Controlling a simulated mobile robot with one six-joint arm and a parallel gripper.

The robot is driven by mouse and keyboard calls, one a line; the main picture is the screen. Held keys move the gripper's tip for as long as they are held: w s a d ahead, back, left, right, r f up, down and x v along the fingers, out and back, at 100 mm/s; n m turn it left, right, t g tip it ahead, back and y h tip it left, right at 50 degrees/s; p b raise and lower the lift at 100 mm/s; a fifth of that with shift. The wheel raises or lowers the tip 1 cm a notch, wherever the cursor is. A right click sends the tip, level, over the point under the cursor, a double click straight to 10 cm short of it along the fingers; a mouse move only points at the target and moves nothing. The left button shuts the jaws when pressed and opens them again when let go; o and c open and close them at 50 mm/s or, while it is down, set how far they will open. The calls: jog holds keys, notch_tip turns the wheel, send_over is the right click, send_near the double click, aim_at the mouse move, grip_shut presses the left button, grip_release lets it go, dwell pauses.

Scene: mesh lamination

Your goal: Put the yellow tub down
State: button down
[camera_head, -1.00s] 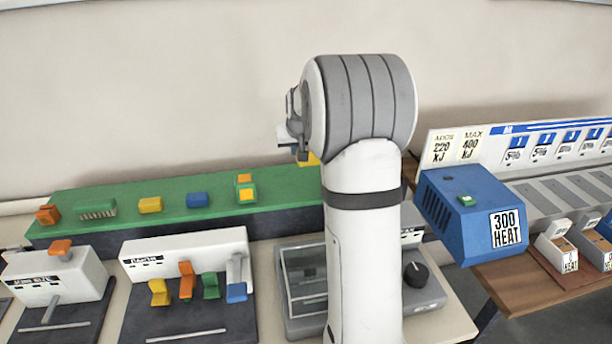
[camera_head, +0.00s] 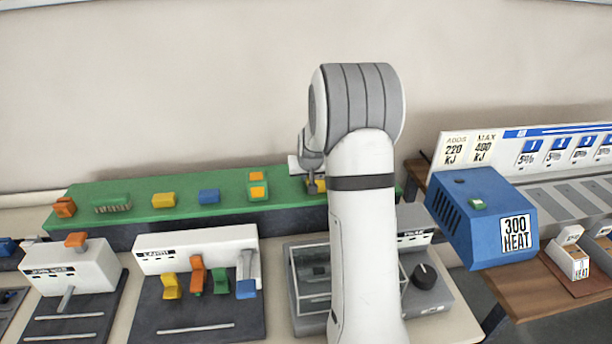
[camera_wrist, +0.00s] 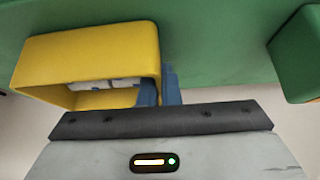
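The yellow tub (camera_wrist: 90,62) fills the left of the wrist view, its open side towards the camera, with something white and bluish inside. My gripper's two blue fingers (camera_wrist: 158,90) are close together at the tub's right wall, one on each side, pinching it. In the head view the tub (camera_head: 317,186) is a small yellow patch beside my gripper (camera_head: 314,187), mostly hidden by my arm. It is at the right part of the green bench top (camera_head: 225,185). I cannot tell whether it touches the surface.
A green block with orange edges (camera_wrist: 300,55) stands right of the tub in the wrist view. Orange, yellow and blue pieces stand farther left on the green top. A grey device (camera_head: 425,285) and a blue heater box (camera_head: 485,220) lie to the right.

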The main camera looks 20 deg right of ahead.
jog(key=shift+f, duration=0.2)
jog(key=c, duration=1.6)
grip_release()
jog(key=shift+c, duration=0.2)
jog(key=shift+r, duration=0.1)
jog(key=shift+s+r, duration=0.1)
jog(key=shift+r, duration=0.3)
jog(key=b+v, duration=0.1)
jog(key=v, duration=1)
jog(key=s+a+n+g, duration=0.1)
jog(key=s+a, duration=0.4)
jog(key=s, duration=0.5)
jog(key=s+a+n+g+y, duration=0.1)
jog(key=s+a, duration=0.5)
jog(key=s, duration=0.3)
jog(key=s+a+n+g, duration=0.1)
jog(key=s+a, duration=0.5)
jog(key=s, duration=0.4)
jog(key=shift+s+a+f+g+y, duration=0.2)
jog(key=shift+s+a+g+y, duration=0.1)
jog(key=shift+y, duration=0.1)
